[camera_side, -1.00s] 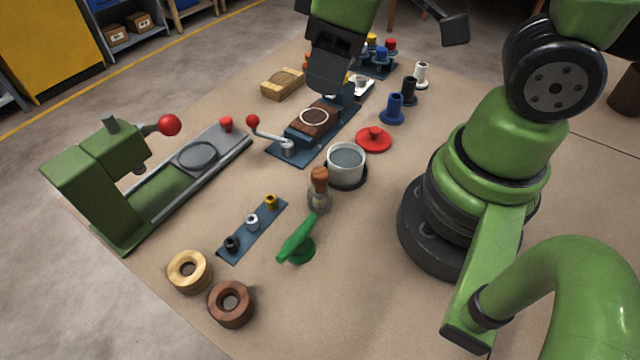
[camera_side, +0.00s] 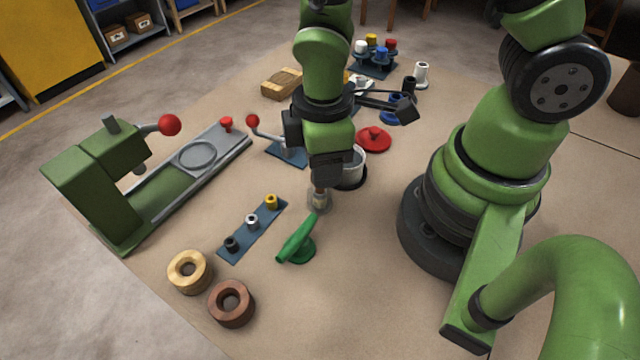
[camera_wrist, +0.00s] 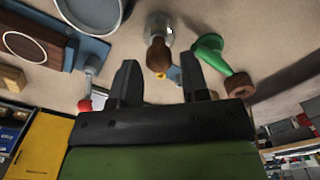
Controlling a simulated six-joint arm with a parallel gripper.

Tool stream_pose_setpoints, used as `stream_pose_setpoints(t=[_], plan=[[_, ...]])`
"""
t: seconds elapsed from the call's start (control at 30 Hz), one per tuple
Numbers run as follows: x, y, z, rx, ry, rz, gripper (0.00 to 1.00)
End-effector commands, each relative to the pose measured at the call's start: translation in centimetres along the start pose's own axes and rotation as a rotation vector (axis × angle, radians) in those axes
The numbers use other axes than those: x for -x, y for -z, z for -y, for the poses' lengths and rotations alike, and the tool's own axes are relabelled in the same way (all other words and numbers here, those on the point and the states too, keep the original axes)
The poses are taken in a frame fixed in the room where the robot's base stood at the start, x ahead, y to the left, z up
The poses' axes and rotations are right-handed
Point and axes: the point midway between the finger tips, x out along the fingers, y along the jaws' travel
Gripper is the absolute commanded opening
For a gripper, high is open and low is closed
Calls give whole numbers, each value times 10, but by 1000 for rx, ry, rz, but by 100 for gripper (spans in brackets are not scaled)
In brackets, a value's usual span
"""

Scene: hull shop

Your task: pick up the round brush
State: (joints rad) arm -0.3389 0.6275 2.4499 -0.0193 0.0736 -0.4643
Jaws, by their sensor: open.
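The round brush stands upright with its brown wooden handle (camera_wrist: 158,55) up. My gripper (camera_side: 323,178) is above the brush, pointing down, and hides most of the handle in the side view. In the wrist view my gripper (camera_wrist: 158,72) is open, with the handle end showing between the two fingertips. I cannot tell whether the fingers reach around it or are still above it. Nothing is held.
A green handled tool (camera_side: 298,242) stands close in front of the brush. A white pot (camera_side: 354,170) is just behind it. A blue strip with small pegs (camera_side: 252,230) lies to the left. Two rings (camera_side: 188,271) and a green press (camera_side: 100,190) stand farther left.

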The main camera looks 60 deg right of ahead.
Motion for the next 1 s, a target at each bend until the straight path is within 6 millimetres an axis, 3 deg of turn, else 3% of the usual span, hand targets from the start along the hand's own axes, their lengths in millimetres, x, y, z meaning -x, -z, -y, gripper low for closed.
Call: stream_pose_setpoints(t=[0.33,0.67,0.83,1.0], plan=[[-42,2,-2,0,4,5,42],[-46,3,-2,-1,2,1,42],[-46,3,-2,-1,2,2,5],[-46,3,-2,-1,2,2,5]])
